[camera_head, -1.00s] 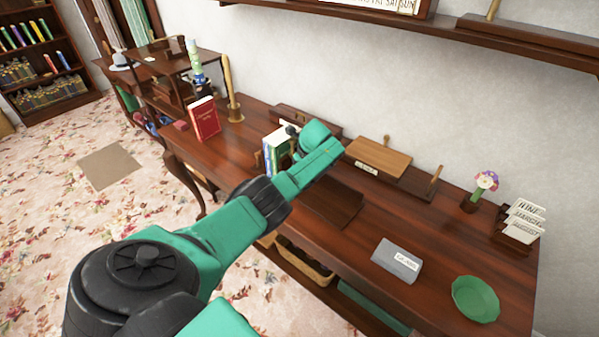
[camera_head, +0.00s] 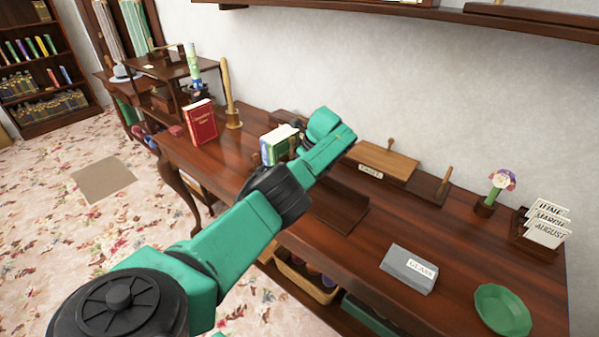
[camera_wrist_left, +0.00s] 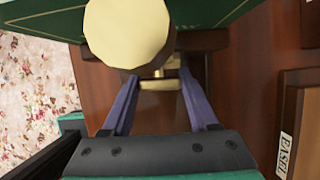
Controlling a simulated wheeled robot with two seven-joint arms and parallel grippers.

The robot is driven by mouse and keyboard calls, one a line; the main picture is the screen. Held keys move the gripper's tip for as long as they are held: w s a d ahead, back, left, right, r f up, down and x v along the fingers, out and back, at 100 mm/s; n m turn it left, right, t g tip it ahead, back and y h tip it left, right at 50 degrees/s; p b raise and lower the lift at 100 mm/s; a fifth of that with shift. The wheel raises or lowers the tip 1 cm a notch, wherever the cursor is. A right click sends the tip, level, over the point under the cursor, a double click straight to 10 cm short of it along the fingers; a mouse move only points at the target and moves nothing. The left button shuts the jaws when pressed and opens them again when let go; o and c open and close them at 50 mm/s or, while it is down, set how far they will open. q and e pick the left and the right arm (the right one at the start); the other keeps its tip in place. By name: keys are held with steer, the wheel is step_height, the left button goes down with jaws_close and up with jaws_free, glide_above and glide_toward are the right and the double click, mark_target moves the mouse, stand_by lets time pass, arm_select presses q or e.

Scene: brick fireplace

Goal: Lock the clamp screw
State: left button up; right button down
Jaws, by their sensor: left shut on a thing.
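In the left wrist view, a pale gold round knob (camera_wrist_left: 128,32), apparently the clamp screw's head, sits at the top, in front of a dark green book (camera_wrist_left: 222,12). A small brass piece (camera_wrist_left: 160,84) and a dark wooden block (camera_wrist_left: 205,40) show beneath it. My left gripper (camera_wrist_left: 158,72) has its two purple fingers on either side of the brass and knob; their exact contact is hidden by the knob. In the head view, my left arm reaches over the desk to the upright books (camera_head: 279,145), its fingers mostly hidden. My right gripper is out of view.
The desk (camera_head: 450,240) also holds a red book (camera_head: 200,122), a wooden box (camera_head: 385,160), a grey box (camera_head: 409,268), a green bowl (camera_head: 502,310), a flower (camera_head: 502,180) and month cards (camera_head: 548,225). The desk's front middle is partly clear.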

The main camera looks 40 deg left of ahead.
arm_select(q)
steer(key=o, duration=1.4)
steer(key=p+v, duration=0.3)
steer(key=v, duration=1.1)
steer(key=shift+r, duration=0.3)
steer(key=shift+w, duration=0.1)
